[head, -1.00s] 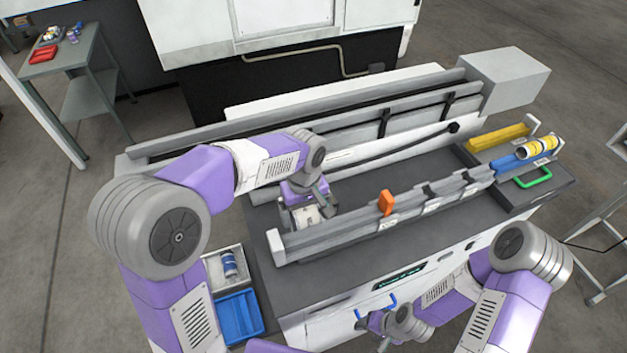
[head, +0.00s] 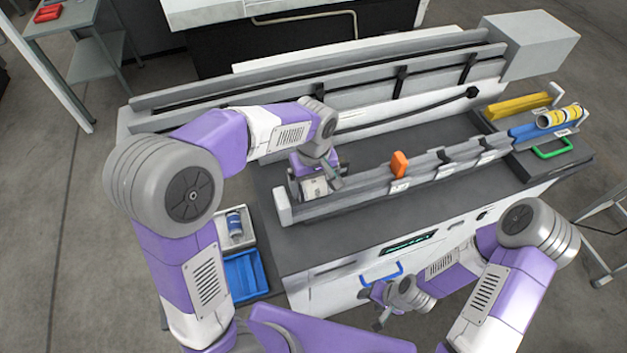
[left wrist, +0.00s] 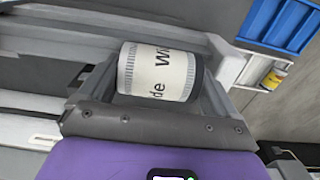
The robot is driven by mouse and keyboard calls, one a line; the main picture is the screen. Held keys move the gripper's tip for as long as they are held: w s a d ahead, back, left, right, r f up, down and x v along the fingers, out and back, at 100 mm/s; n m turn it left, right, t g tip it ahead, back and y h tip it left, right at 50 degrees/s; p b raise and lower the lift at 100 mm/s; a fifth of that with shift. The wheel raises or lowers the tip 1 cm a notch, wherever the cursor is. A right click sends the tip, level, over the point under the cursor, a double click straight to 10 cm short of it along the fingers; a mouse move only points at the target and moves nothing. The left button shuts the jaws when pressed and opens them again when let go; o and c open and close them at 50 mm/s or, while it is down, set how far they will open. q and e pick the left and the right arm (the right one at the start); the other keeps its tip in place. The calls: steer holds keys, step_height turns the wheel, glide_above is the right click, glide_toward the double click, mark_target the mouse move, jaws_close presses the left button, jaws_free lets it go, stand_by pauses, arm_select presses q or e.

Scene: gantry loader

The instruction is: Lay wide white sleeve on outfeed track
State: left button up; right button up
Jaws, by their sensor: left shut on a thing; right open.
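The wide white sleeve (head: 314,188) is between the fingers of my left gripper (head: 318,184). I cannot tell whether the sleeve touches the track bed. My right gripper (head: 380,316) is open and empty, low in front of the machine by the blue handle (head: 381,275).
An orange stop (head: 399,164) stands on the front track, right of the sleeve. A longer rail (head: 190,95) runs behind. A yellow-banded roll (head: 559,117) lies at the right.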

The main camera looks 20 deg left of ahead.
arm_select(q)
steer(key=o, duration=1.1)
step_height(320, 180, up, 7)
steer(key=shift+r, duration=0.15)
steer(key=shift+r+p, duration=0.55)
steer(key=shift+r, duration=0.05)
step_height(320, 180, up, 5)
steer(key=p, duration=0.4)
steer(key=shift+r+p, duration=0.1)
steer(key=shift+p, duration=0.3)
